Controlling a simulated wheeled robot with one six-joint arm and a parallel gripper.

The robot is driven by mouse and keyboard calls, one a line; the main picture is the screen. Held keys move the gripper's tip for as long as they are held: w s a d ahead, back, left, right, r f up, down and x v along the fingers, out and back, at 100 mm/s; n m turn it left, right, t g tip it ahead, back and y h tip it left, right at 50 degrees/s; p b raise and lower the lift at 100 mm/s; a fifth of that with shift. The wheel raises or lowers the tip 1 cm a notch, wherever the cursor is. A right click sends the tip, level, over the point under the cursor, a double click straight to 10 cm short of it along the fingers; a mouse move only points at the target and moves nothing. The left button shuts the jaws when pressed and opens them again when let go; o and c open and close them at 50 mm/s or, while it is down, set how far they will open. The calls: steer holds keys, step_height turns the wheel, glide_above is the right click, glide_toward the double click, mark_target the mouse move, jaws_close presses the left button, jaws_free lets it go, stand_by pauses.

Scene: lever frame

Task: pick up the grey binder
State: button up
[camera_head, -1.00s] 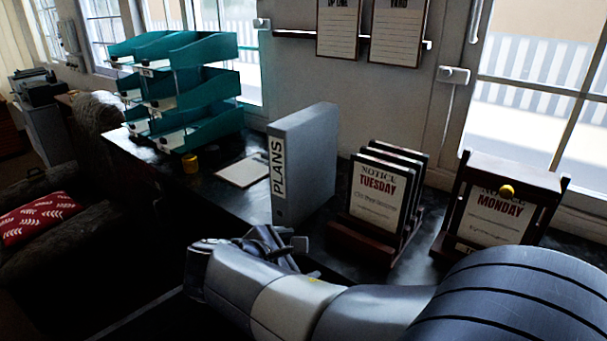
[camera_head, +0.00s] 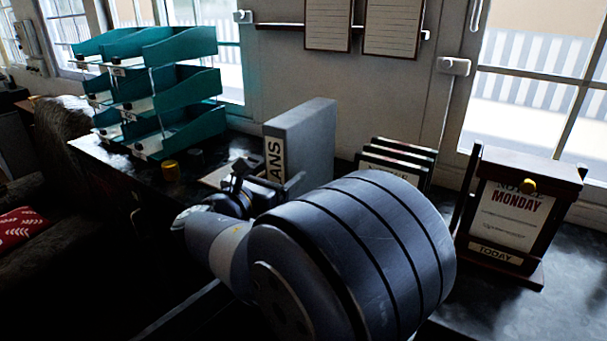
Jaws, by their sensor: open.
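The grey binder (camera_head: 308,142) stands upright on the dark counter, its spine label partly hidden so that only "ANS" shows. My gripper (camera_head: 262,178) is just in front of the binder's spine, at its lower part, with my arm reaching in from the front. The gripper's fingers look apart, with nothing visible between them. Whether a finger touches the binder I cannot tell. My arm hides the binder's lower part.
Notice boards in a rack (camera_head: 398,160) stand close to the binder's right, partly hidden by my arm. A "Monday" notice stand (camera_head: 515,210) is farther right.

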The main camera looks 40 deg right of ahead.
mark_target(304, 168)
steer(key=shift+p+x, duration=0.75)
steer(key=shift+x, duration=1.95)
steer(key=shift+w, duration=0.1)
jaws_close()
